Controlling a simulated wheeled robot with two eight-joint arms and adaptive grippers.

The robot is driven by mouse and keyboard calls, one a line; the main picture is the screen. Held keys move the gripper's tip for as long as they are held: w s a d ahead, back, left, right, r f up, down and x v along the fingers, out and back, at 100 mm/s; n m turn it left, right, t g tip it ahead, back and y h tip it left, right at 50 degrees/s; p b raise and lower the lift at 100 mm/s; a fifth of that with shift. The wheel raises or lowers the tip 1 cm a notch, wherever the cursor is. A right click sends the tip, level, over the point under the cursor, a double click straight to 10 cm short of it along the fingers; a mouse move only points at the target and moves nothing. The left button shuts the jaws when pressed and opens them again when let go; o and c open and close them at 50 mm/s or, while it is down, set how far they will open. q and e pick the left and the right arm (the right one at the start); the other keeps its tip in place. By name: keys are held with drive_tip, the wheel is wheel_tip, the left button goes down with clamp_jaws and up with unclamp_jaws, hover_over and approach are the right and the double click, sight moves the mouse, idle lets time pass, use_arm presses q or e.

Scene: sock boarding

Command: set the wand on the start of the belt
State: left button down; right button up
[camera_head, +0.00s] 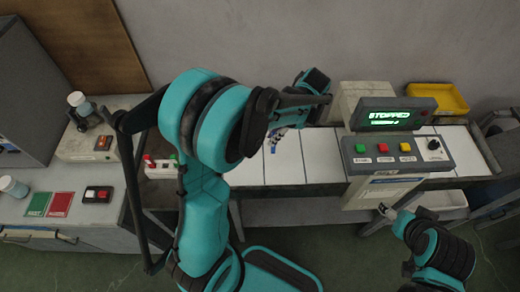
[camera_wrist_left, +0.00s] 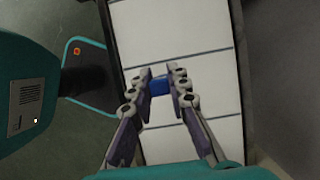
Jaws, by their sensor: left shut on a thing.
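The belt (camera_head: 318,160) is white with dark cross lines and runs along the wall; it fills the middle of the left wrist view (camera_wrist_left: 170,30). My left gripper (camera_wrist_left: 161,86) is over the belt, its fingers closed on a small blue piece, which I take to be the wand (camera_wrist_left: 159,87). In the head view my left gripper (camera_head: 277,137) is partly behind my own arm, over the left part of the belt. Most of the wand is hidden, and I cannot tell whether it touches the belt. My right gripper (camera_head: 387,210) is low in front of the machine, too small to read.
A control box (camera_head: 398,153) with coloured buttons and a display (camera_head: 390,115) reading STOPPED stands over the belt. A yellow bin (camera_head: 437,98) is behind it.

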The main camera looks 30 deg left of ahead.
use_arm(q)
drive_tip(key=shift+s+a+r+b+x, duration=0.15)
drive_tip(key=shift+b+x, duration=0.25)
drive_tip(key=shift+x, duration=0.95)
drive_tip(key=shift+s+a+r+b+x, duration=0.1)
drive_tip(key=shift+a+b+x, duration=0.25)
drive_tip(key=shift+x, duration=0.95)
drive_tip(key=shift+s+a+r+b+x, duration=0.1)
drive_tip(key=shift+b+x, duration=0.4)
drive_tip(key=shift+x, duration=0.85)
drive_tip(key=shift+f, duration=0.1)
drive_tip(key=shift+f, duration=0.2)
drive_tip(key=c, duration=1.5)
unclamp_jaws()
drive_tip(key=shift+o, duration=0.2)
drive_tip(key=shift+r, duration=0.1)
